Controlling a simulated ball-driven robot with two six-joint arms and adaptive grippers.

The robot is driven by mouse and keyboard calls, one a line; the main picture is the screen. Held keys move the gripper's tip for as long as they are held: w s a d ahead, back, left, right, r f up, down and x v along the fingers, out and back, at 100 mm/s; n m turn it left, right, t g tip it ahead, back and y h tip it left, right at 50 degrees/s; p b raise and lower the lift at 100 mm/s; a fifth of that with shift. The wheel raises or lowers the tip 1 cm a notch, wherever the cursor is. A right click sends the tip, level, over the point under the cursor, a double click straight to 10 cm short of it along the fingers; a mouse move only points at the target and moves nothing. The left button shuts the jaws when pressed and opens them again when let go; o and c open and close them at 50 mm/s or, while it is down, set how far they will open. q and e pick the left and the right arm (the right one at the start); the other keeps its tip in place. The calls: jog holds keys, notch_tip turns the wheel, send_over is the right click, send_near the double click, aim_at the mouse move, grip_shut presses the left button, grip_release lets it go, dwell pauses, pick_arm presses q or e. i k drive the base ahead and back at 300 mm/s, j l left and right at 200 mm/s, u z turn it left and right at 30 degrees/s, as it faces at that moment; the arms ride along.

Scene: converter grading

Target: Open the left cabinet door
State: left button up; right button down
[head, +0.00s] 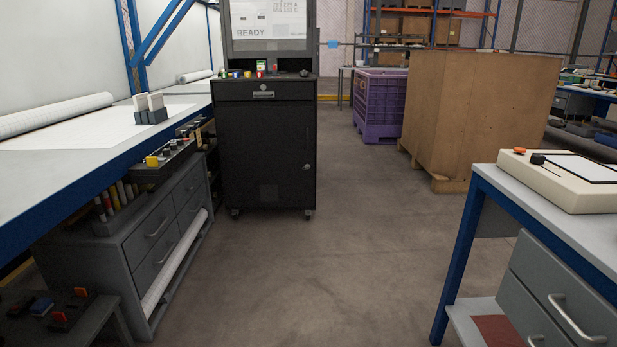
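A black cabinet (265,150) on casters stands in the middle left of the head view. It has a drawer with a handle (263,94) and a lock at the top. Below is a closed door with a small knob (307,166) near its right edge. A grey drawer unit (165,240) stands under the left bench, its drawers shut. I cannot tell which of these is the left cabinet. Neither of my grippers shows in this view.
A long workbench (90,160) with blue edging runs along the left. A grey desk (560,215) with drawers stands at the right. A large brown crate (480,115) and a purple bin (380,105) are farther back. The floor (330,255) between them is clear.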

aim_at(264, 152)
jog(key=i, duration=1.3)
jog(key=i+l+u, duration=0.1)
jog(key=i, duration=1.2)
